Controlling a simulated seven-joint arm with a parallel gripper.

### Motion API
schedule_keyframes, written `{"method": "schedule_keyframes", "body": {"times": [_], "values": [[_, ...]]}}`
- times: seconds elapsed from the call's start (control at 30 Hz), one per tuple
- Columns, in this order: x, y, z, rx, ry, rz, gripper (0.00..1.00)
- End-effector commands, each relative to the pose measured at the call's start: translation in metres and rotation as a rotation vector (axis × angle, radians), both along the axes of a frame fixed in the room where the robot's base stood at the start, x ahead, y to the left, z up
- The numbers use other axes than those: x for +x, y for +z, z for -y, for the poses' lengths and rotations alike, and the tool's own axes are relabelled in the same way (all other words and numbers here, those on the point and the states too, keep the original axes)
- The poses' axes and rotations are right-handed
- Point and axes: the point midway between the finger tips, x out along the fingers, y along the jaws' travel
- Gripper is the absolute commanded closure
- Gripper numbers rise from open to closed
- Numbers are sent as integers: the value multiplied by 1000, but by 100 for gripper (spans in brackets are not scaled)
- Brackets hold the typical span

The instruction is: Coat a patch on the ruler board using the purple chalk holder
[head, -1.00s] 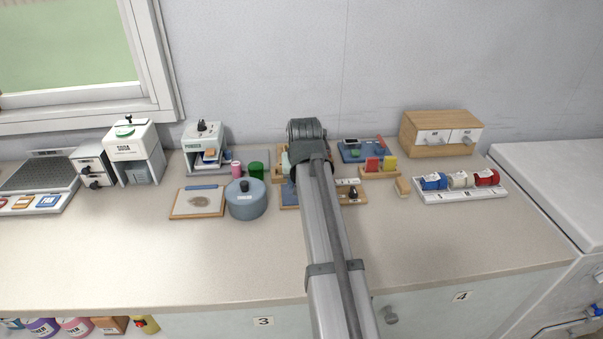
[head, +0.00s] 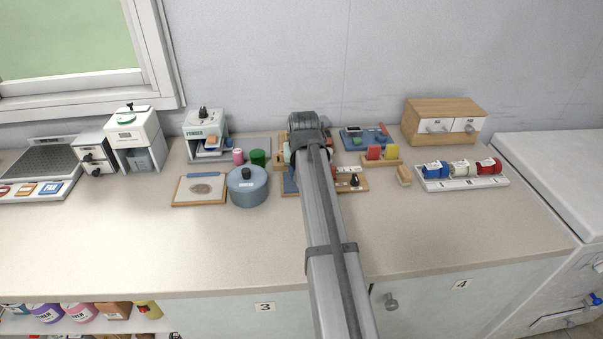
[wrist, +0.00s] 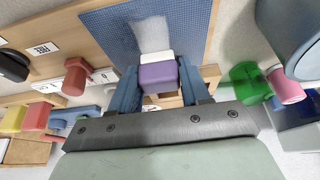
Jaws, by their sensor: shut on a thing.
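The purple chalk holder (wrist: 158,77) is between the two blue fingers of my gripper (wrist: 160,87) in the wrist view, and the gripper is shut on it. A white chalk end (wrist: 157,57) shows at its far side. The holder is over a blue gridded board with a wooden edge (wrist: 105,33), which I take for the ruler board. A pale white patch (wrist: 152,32) shows on the board just beyond the chalk. I cannot tell whether the chalk touches the board. In the head view my arm hides the gripper and holder; a little of the board (head: 290,186) shows.
In the head view, a blue-grey lidded pot (head: 247,188), a green cup (head: 258,157) and a clipboard (head: 199,200) are left of my arm. A stand with red and yellow blocks (head: 378,160) and a spool tray (head: 461,185) are right. The counter front is clear.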

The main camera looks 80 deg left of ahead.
Motion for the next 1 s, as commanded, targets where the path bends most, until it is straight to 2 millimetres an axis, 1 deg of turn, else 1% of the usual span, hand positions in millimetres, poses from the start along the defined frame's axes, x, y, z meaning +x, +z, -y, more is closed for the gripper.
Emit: {"method": "schedule_keyframes", "body": {"times": [0.03,0.2,0.23,0.3,0.93,1.0], "values": [[0,0,-7,0,0,0,82],[0,0,-22,0,-1,0,82],[0,0,-13,0,-1,0,82],[0,-1,-5,0,-1,0,82],[0,0,53,-1,0,0,82],[0,3,54,0,0,0,82]]}}
